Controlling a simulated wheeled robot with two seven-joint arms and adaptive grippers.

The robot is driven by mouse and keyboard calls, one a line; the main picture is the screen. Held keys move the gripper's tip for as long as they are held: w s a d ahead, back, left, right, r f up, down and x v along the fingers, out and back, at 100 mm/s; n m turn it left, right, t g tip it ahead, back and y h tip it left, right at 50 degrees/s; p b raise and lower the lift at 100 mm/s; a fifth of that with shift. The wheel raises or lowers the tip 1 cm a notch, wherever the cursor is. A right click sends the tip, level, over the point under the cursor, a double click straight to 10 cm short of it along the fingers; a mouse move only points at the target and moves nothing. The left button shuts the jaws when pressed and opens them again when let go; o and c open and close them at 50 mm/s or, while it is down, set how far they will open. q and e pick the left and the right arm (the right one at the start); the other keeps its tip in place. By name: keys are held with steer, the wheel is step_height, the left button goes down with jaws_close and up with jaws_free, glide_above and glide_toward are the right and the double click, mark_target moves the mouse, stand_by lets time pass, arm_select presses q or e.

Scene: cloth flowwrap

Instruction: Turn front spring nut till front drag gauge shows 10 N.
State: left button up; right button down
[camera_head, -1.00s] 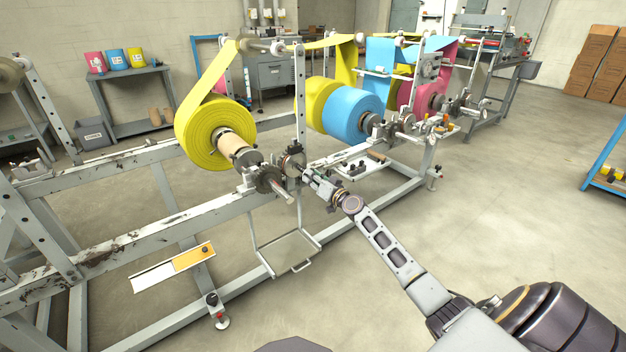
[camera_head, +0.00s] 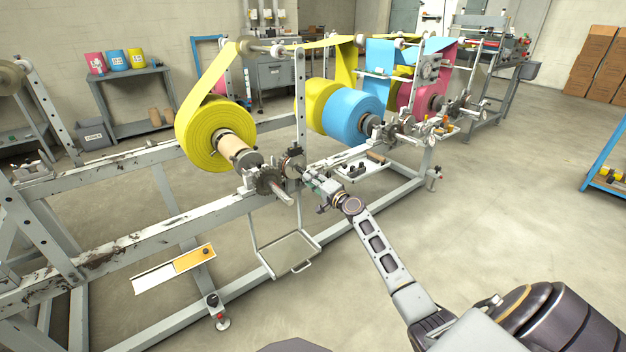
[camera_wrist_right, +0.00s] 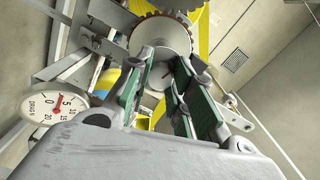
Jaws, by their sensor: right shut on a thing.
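My right gripper (camera_head: 310,184) reaches from the right to the front brake on the frame in the head view. In the right wrist view its green-padded fingers (camera_wrist_right: 160,82) are shut on the front spring nut (camera_wrist_right: 158,76), a pale round part with a small red mark, largely hidden between them. A pale disc with a toothed rim (camera_wrist_right: 160,36) lies just beyond. The front drag gauge (camera_wrist_right: 55,108) is a white dial at the left, marked DRAG N. Its red needle points upward, near the 0 to 5 part; the exact reading is too small to tell. My left gripper is not in view.
A yellow film roll (camera_head: 212,135) hangs on the front spindle, left of the gripper. Blue (camera_head: 352,112) and pink rolls stand farther back. A wire-handled tray (camera_head: 288,252) hangs below the gripper.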

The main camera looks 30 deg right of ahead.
arm_select(q)
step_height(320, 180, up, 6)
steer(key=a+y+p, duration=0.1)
steer(key=p, duration=0.1)
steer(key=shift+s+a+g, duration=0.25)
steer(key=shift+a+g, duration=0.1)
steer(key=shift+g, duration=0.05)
arm_select(e)
steer(key=m, duration=0.6)
steer(key=shift+d, duration=0.1)
steer(key=c, duration=1.2)
jaws_free()
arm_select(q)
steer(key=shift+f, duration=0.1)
arm_select(e)
steer(key=shift+s, duration=0.1)
steer(key=s, duration=1.1)
steer(key=shift+s+d, duration=0.4)
steer(key=shift+d, duration=0.05)
